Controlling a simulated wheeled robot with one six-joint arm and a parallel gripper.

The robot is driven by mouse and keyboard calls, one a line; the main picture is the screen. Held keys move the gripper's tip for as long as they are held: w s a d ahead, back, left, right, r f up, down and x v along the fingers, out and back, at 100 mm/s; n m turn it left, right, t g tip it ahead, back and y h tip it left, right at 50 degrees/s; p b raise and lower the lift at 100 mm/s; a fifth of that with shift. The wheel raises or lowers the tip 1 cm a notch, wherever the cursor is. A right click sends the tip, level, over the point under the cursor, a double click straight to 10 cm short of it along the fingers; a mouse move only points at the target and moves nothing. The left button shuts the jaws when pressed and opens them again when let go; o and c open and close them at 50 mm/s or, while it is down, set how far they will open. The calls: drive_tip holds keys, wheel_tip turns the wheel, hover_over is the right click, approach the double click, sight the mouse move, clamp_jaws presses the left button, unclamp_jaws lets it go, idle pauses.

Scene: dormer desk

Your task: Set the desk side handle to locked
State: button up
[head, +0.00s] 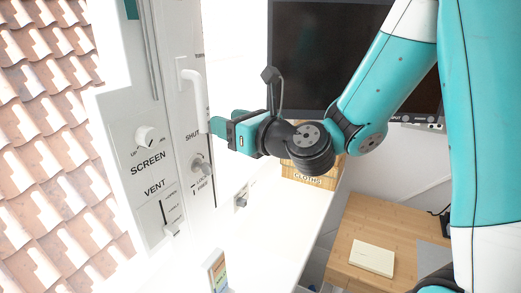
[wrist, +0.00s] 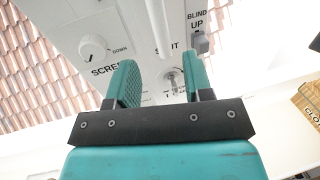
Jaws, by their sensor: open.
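My gripper (head: 226,122) is open and empty, in front of the white panel below the upright white bar handle (head: 190,88). A silver turning handle (head: 200,164) sits on the panel above small lettering that reads like LOCK and FREE. It lies below and left of my gripper in the head view. In the wrist view the silver handle (wrist: 173,79) shows between my two teal fingers (wrist: 162,80), beyond the tips and apart from them. Its exact setting is too small to tell. I cannot tell for certain that this is the desk side handle.
A SCREEN knob (head: 146,137) and a VENT slider (head: 170,228) are on the panel to the left. A small metal fitting (head: 241,200) sits lower right. A dark monitor (head: 325,50), a wooden box (head: 303,174) and a wooden surface (head: 350,225) are right. A grey BLIND toggle (wrist: 201,43) is nearby.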

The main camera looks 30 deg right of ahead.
drive_tip(key=b+v, duration=0.8)
drive_tip(key=b, duration=0.2)
drive_tip(key=shift+s, duration=0.1)
idle(0.3)
drive_tip(key=s+a+f+n+g, duration=0.4)
drive_tip(key=f+n+g, duration=0.15)
drive_tip(key=n, duration=0.55)
drive_tip(key=s+a+f+n+g, duration=0.4)
drive_tip(key=f+n, duration=0.2)
drive_tip(key=n, duration=0.4)
drive_tip(key=s+f+n+g+h, duration=0.1)
drive_tip(key=s+f+n+g, duration=0.2)
drive_tip(key=n, duration=0.5)
drive_tip(key=s+d+f+n+g+h, duration=0.1)
drive_tip(key=s+f+n+g+h, duration=0.1)
drive_tip(key=s+n, duration=0.4)
drive_tip(key=f+n+g, duration=0.1)
drive_tip(key=n+g, duration=0.1)
drive_tip(key=n, duration=0.1)
drive_tip(key=shift+s+d+n, duration=0.25)
drive_tip(key=shift+n, duration=0.05)
